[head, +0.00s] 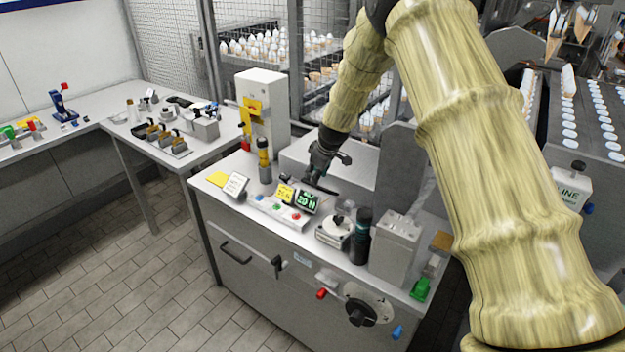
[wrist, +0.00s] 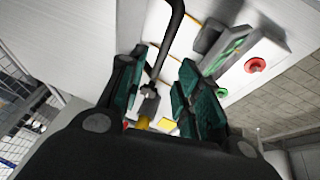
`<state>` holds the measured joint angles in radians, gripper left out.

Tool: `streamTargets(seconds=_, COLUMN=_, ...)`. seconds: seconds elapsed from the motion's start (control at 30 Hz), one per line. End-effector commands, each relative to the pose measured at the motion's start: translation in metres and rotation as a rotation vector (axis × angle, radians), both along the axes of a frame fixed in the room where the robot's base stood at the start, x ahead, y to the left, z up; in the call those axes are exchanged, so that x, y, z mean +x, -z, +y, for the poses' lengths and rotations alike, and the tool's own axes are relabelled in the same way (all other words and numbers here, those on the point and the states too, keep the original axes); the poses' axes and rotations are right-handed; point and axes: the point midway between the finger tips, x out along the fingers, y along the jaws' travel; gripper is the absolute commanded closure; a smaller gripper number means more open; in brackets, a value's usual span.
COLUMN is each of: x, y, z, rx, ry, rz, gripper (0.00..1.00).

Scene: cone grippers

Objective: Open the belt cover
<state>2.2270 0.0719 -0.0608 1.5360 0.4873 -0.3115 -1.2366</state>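A light grey box-like cover (head: 298,150), which looks like the belt cover, sits on the machine top behind the small displays and looks closed. A black bar handle (head: 325,188) shows at its front, and it also shows in the wrist view (wrist: 172,42). My gripper (head: 316,172) is low over the front of the cover, close to the handle. In the wrist view my gripper (wrist: 160,82) has its two green-padded fingers apart, with the bar in the gap between them as seen. I cannot tell whether either finger touches the bar.
In front stand a green-lit display (head: 307,202), a yellow display (head: 285,193) and a button panel (head: 280,212). A dark cylinder (head: 361,237) and a grey box (head: 395,247) are to the right. My arm hides part of the right side.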

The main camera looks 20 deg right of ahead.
Motion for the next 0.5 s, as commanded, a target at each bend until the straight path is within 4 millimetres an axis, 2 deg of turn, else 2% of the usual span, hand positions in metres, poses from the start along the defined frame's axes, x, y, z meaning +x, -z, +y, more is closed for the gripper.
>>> streamTargets(seconds=0.2, x=0.010, y=0.023, z=0.003, rx=0.000, ry=0.000, rz=0.001, gripper=0.66)
streamTargets(seconds=0.5, x=0.018, y=0.040, z=0.005, rx=0.000, ry=0.001, rz=0.002, gripper=0.66)
